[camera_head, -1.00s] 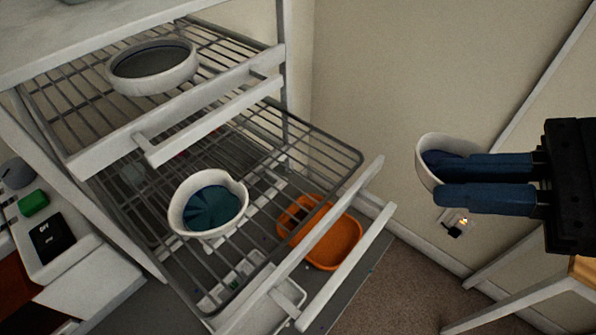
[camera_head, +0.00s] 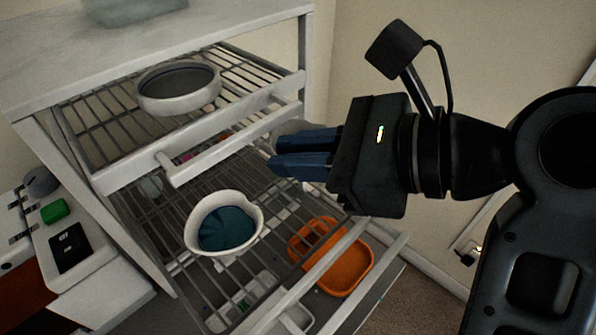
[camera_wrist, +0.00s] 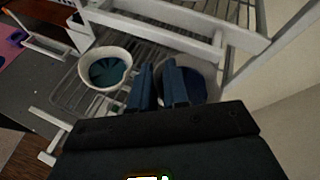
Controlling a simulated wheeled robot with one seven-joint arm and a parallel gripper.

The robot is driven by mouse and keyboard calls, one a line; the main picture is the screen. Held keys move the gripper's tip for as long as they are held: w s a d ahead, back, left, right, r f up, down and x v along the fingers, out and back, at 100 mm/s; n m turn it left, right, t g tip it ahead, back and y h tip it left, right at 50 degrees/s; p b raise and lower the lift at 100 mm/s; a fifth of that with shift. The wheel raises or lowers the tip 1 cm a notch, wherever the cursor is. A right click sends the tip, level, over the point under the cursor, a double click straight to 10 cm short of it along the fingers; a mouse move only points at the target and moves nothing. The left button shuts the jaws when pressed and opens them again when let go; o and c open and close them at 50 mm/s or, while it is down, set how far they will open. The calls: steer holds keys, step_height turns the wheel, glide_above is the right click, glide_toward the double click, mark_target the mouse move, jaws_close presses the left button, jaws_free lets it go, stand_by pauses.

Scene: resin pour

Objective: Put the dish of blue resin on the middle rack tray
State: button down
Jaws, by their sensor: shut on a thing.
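My gripper (camera_head: 272,160) is shut on the rim of a pale dish (camera_head: 290,128). In the head view my fingers hide most of that dish. In the wrist view dark blue resin shows inside the held dish (camera_wrist: 197,86), beside my fingertips (camera_wrist: 159,70). The gripper and dish are in front of the rack, over the right side of the pulled-out middle rack tray (camera_head: 165,215). A lipped white dish of teal-blue resin (camera_head: 228,228) stands on that wire tray; it also shows in the wrist view (camera_wrist: 105,70), left of my fingers.
A round dish with grey contents (camera_head: 178,88) stands on the upper rack tray (camera_head: 90,125). An orange container (camera_head: 340,268) lies lower down at the right. A bench with a green button (camera_head: 55,210) is at left. The upper tray's white front bar is close to my fingers.

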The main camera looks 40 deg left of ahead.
mark_target(299, 202)
steer(key=shift+a+f, duration=0.1)
steer(key=shift+f, duration=1.7)
steer(key=c, duration=1.1)
jaws_free()
steer(key=v, duration=1.2)
